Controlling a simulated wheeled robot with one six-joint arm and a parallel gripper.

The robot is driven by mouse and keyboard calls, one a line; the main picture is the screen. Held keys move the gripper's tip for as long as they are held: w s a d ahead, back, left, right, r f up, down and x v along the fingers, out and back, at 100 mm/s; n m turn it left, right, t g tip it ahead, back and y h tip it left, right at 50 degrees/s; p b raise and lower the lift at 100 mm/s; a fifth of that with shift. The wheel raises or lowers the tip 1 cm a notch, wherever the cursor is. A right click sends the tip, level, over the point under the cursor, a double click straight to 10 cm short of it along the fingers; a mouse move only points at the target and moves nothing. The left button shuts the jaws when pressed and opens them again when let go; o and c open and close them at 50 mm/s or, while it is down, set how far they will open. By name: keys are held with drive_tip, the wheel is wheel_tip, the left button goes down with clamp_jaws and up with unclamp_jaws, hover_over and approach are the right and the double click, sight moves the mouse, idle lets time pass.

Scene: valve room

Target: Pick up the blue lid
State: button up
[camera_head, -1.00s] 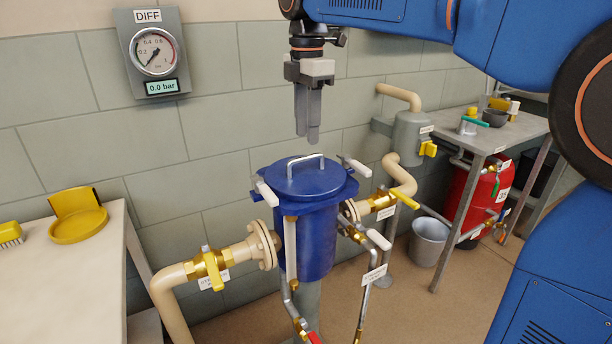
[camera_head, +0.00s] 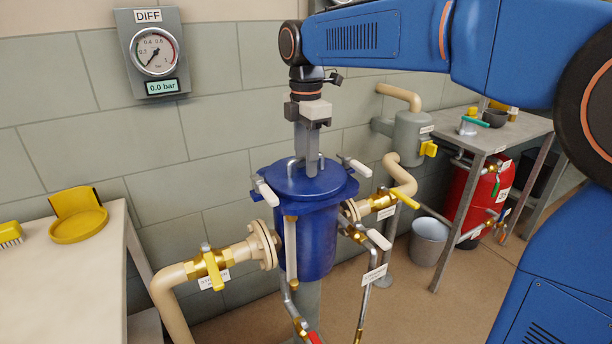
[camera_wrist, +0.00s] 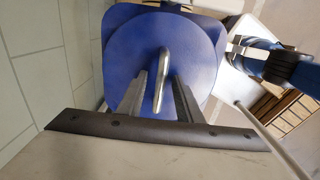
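The blue lid (camera_head: 285,181) sits on top of the blue filter vessel (camera_head: 318,240) in the middle of the head view. It also shows in the wrist view (camera_wrist: 193,58). The lid has a grey bar handle (camera_wrist: 161,75), partly hidden behind my fingers in the head view. My gripper (camera_head: 307,168) points down at the lid. In the wrist view my gripper (camera_wrist: 158,92) has its two fingers apart, one on each side of the handle, with gaps visible. It holds nothing.
White-ended clamp arms (camera_head: 357,166) stick out around the vessel's rim. Beige pipes with yellow-handled valves (camera_head: 207,264) join it on both sides. A bench with a yellow dish (camera_head: 78,225) is at left. A grey bucket (camera_head: 428,241) and metal table (camera_head: 480,135) are at right.

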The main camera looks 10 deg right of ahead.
clamp_jaws()
drive_tip(key=shift+r, duration=0.1)
idle(1.2)
